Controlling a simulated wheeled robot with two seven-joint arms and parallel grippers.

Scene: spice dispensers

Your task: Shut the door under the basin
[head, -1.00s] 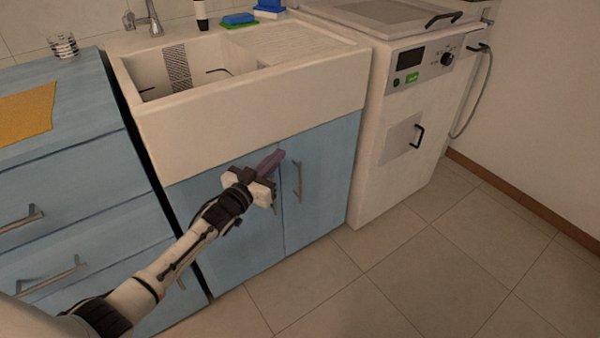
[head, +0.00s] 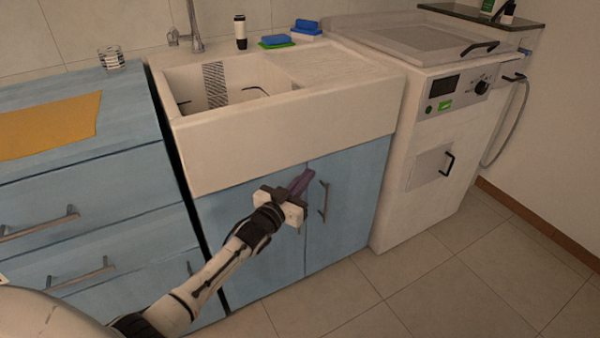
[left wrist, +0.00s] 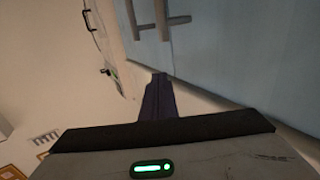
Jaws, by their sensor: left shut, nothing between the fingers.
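The white basin (head: 285,145) sits on a blue cabinet with two doors. The left door (head: 245,255) and the right door (head: 352,190) look flush with the front, with a thin seam between them. The right door's bar handle (head: 324,201) is visible; the left door's handle is mostly hidden behind my gripper. My left gripper (head: 303,181) is shut and empty, in front of the doors near their upper meeting edges. Whether it touches them I cannot tell. In the left wrist view its dark fingers (left wrist: 158,95) point toward the blue door fronts (left wrist: 240,50) and two handles.
A blue drawer unit (head: 90,225) with an orange cloth (head: 48,124) stands at the left. A white appliance (head: 430,160) stands right of the basin. Sponges (head: 276,41) lie on the basin's rear rim. The tiled floor (head: 450,290) in front is clear.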

